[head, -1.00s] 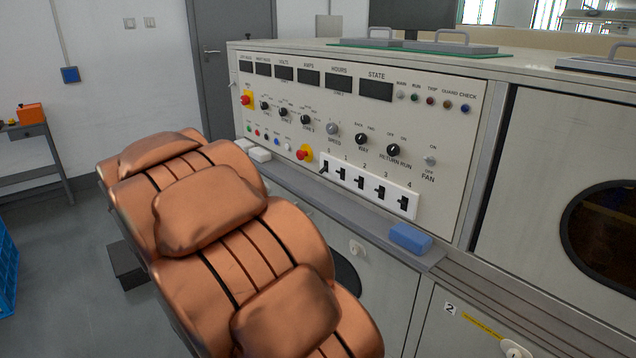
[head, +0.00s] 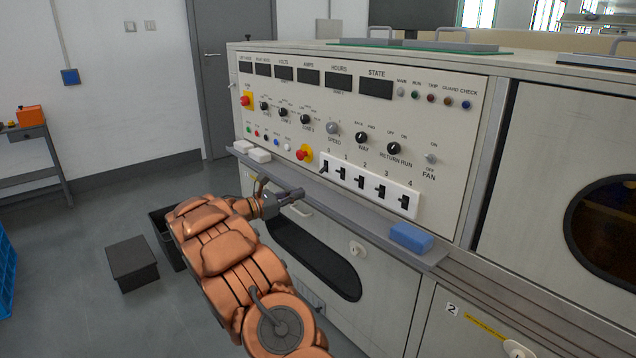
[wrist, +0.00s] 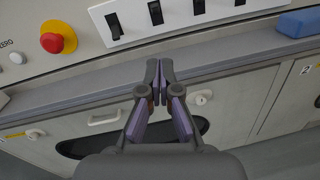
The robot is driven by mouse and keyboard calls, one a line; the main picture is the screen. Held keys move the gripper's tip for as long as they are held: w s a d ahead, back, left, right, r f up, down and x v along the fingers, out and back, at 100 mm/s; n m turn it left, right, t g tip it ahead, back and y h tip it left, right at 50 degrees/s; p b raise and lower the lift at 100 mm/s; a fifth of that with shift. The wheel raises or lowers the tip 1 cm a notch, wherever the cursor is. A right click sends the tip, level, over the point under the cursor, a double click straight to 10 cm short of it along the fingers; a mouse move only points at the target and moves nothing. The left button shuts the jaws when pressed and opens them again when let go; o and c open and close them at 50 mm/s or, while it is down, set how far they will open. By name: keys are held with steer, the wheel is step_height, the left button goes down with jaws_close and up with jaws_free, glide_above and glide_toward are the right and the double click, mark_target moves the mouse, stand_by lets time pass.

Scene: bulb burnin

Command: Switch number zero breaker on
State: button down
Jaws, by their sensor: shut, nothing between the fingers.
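A white strip (head: 372,188) low on the control panel carries a row of black breaker switches. The leftmost breaker (head: 324,168) is the number zero position by its place before 1; its lever appears to stick out down and left. It also shows at the upper left in the wrist view (wrist: 114,27). My gripper (head: 298,192) is shut and empty, in front of the ledge, below and left of that breaker and apart from it. In the wrist view its fingertips (wrist: 159,68) meet below the strip, to the right of the leftmost breaker.
A grey ledge (head: 345,217) runs below the switches. A blue block (head: 410,237) lies on its right part and white blocks (head: 258,155) on its left. A red stop button (head: 304,153) sits left of the strip. Black bins (head: 132,262) stand on the floor at left.

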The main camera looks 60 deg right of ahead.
mark_target(326, 174)
steer(key=w+d+f+n+h, duration=0.2)
steer(key=w+d+f+n, duration=0.1)
steer(key=w+d, duration=0.2)
steer(key=shift+d+f+t+h, duration=0.15)
steer(key=shift+f+t+h, duration=0.15)
steer(key=shift+t, duration=0.1)
steer(key=b+x, duration=0.2)
steer(key=x, duration=0.8)
steer(key=shift+w+r, duration=0.15)
steer(key=shift+r+p, duration=0.1)
steer(key=shift+p, duration=0.4)
